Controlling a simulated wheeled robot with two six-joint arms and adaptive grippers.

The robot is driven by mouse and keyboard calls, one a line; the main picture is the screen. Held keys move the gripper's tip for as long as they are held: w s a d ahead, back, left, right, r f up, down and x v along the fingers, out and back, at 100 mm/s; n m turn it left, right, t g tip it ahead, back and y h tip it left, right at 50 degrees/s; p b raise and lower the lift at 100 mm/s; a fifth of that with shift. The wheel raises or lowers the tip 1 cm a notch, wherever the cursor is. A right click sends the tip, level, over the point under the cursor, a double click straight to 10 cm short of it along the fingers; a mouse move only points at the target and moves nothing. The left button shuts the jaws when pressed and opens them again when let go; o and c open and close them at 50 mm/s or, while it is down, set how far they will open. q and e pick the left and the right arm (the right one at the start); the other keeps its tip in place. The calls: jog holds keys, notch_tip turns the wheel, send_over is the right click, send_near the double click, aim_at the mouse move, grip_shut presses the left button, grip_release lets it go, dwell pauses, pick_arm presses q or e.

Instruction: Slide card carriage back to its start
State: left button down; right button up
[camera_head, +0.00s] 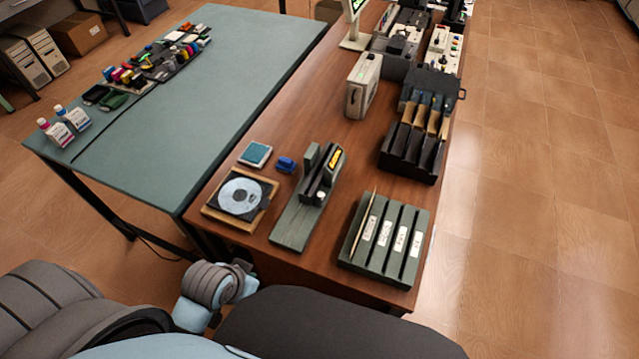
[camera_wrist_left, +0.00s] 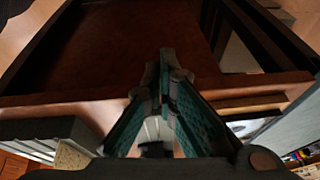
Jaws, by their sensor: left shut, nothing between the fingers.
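The card carriage (camera_head: 323,178) is a dark block with a yellow label, at the far end of a grey-green track (camera_head: 292,228) on the brown table. A light round knob (camera_head: 320,195) is on its near side. The near part of the track is bare. My left gripper (camera_head: 243,267) is at the table's near edge, apart from the carriage and mostly hidden by my arm. In the left wrist view my left gripper (camera_wrist_left: 165,55) is shut and empty, with its teal-padded fingers together. The carriage cannot be made out there. My right gripper is not in view.
A disc on a wooden-framed square (camera_head: 240,195) lies left of the track, with a teal pad (camera_head: 255,154) and a blue piece (camera_head: 286,164) behind it. A slotted grey rack (camera_head: 385,240) stands to the right, and a black rack (camera_head: 412,150) behind that.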

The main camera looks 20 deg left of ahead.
pick_arm(q)
jog(key=w+d+r+m+t+h, duration=0.25)
jog(key=w+r, duration=0.25)
jog(key=w, duration=0.7)
jog(key=w+d+r+m+t+h, duration=0.1)
jog(key=w+d+r+m+h, duration=0.3)
jog(key=w, duration=0.7)
jog(key=shift+n+y, duration=0.85)
jog(key=x, duration=0.3)
jog(key=b+x, duration=0.1)
jog(key=x, duration=0.2)
jog(key=a+b+x, duration=0.1)
jog(key=x, duration=0.2)
jog(key=shift+w+r, duration=0.1)
jog(key=shift+w, duration=0.3)
jog(key=shift+s, duration=0.1)
